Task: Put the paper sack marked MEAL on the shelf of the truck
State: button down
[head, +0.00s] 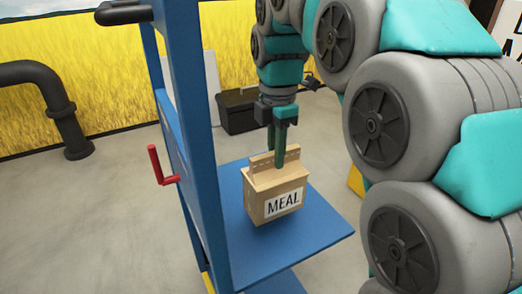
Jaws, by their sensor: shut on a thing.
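The paper sack marked MEAL (272,192) is a small tan sack with a white label and a folded top. It is upright at the blue shelf of the truck (318,238). I cannot tell whether its base touches the shelf or is slightly above it. My gripper (279,160) comes down from above with its dark green fingers shut on the sack's folded top. The far side of the sack is hidden.
The truck's blue upright frame (188,120) stands left of the sack, with a red crank handle (160,167) on its left side. A black box (237,111) sits on the floor behind. A dark pipe (62,110) stands at the far left. The shelf's right part is bare.

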jog(key=w+a+f+p, duration=0.1)
jog(key=w+a+f, duration=0.1)
jog(key=w+f, duration=0.2)
jog(key=shift+w+a, duration=0.25)
jog(key=shift+w, duration=1.1)
jog(key=shift+f, duration=0.15)
jog(key=c, duration=0.8)
grip_release()
notch_tip(320, 180, up, 12)
jog(key=p, duration=0.3)
jog(key=s+d+f+m, duration=0.3)
jog(key=s+f+m, duration=0.3)
jog(key=s, duration=0.5)
jog(key=s+d+f+m+g, duration=0.1)
jog(key=s+d+f+m, duration=0.2)
jog(key=s+f+m, duration=0.4)
jog(key=s+d+f+m, duration=0.4)
jog(key=s+f+m, duration=0.3)
jog(key=s, duration=0.8)
jog(key=m, duration=0.2)
jog(key=shift+s+m+g, duration=0.3)
jog(key=shift+s+g, duration=0.05)
jog(key=shift+g, duration=0.05)
